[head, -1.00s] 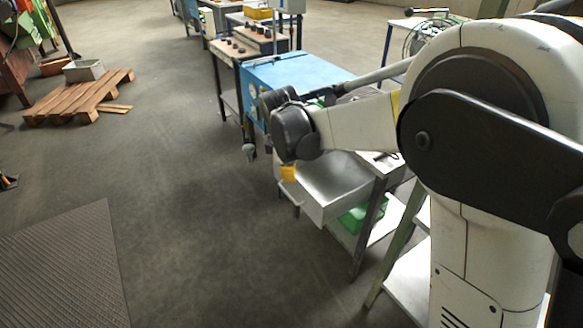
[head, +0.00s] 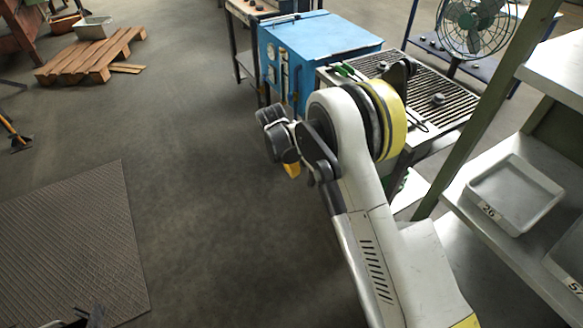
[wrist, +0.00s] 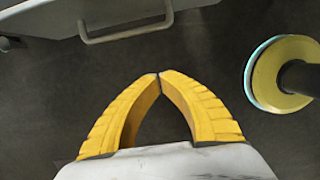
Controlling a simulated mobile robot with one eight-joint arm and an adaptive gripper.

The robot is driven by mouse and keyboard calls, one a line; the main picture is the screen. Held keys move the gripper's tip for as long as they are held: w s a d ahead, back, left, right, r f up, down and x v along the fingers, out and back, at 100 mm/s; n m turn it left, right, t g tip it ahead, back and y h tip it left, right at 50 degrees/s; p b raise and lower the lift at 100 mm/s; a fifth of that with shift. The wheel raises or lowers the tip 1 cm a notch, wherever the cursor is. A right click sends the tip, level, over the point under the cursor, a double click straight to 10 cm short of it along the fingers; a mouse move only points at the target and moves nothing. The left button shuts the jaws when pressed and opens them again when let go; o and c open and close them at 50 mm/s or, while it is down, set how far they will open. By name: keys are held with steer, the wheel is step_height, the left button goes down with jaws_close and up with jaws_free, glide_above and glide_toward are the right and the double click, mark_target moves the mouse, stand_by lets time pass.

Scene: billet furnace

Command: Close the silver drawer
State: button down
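The silver drawer's pale front panel (wrist: 60,18) crosses the top left of the wrist view. Its bar handle (wrist: 125,32) hangs off the panel. My gripper (wrist: 159,76) is shut, its yellow fingertips meeting with nothing between them. The fingertips are apart from the handle, with dark floor showing between. In the head view my gripper (head: 292,169) is in front of the slatted-top bench (head: 425,100), over the floor. My arm hides the drawer there, so how far it stands out cannot be told.
A shelf rack (head: 545,80) with a grey tray (head: 515,193) is at right. A fan (head: 472,22) stands at back right. Floor at left is clear up to a ribbed mat (head: 75,245) and pallet (head: 90,55).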

steer(key=w+d+f+b, duration=0.3)
steer(key=d+f, duration=0.1)
steer(key=shift+d, duration=0.2)
steer(key=shift+r, duration=0.1)
steer(key=shift+d, duration=0.1)
